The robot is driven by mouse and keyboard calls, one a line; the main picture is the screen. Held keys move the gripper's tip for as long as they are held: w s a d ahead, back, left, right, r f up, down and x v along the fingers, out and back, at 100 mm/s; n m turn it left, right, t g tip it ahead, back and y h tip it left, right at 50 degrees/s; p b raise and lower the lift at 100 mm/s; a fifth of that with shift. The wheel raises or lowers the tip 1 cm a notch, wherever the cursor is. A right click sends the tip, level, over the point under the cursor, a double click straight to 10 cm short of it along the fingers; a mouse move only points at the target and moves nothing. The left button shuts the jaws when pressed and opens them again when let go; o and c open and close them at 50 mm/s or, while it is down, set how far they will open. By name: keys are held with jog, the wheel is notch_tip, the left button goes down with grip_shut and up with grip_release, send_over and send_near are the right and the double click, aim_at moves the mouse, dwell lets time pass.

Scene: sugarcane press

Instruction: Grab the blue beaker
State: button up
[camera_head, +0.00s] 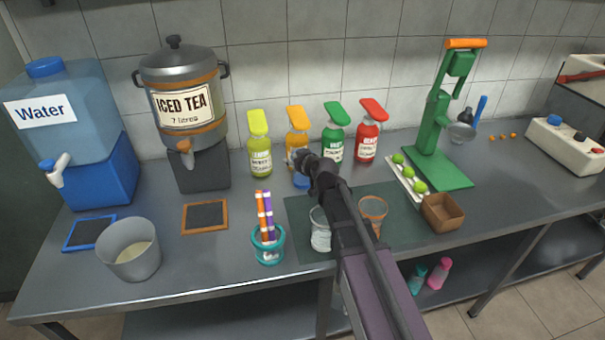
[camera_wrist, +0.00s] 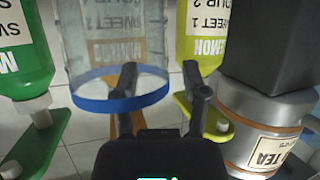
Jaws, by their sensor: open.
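The blue beaker (camera_head: 301,181) is a clear cup with a blue rim, in front of the orange bottle and mostly hidden by my gripper in the head view. In the wrist view, which is upside down, the blue beaker (camera_wrist: 120,103) shows left of centre, its blue rim near my fingers. My gripper (camera_head: 299,158) is open and empty at the beaker. In the wrist view, one finger of my gripper (camera_wrist: 163,88) overlaps the rim and the other is to its right. I cannot tell whether they touch it.
Yellow (camera_head: 260,150), orange (camera_head: 297,140), green (camera_head: 334,145) and red (camera_head: 368,140) bottles stand close behind. A teal holder (camera_head: 268,246) stands to the left.

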aim_at(295, 178)
dwell(0.4)
grip_shut()
jog(key=shift+r+p, duration=0.45)
dwell(0.4)
jog(key=w+d+r+p, duration=0.1)
jog(key=w+d, duration=0.1)
jog(key=d, duration=0.6)
jog(key=w+d+r+p, duration=0.1)
jog(key=w+d, duration=0.2)
jog(key=d, duration=0.6)
jog(key=shift+r+p, duration=0.3)
dwell(0.8)
jog(key=shift+w+d, duration=0.15)
dwell(0.6)
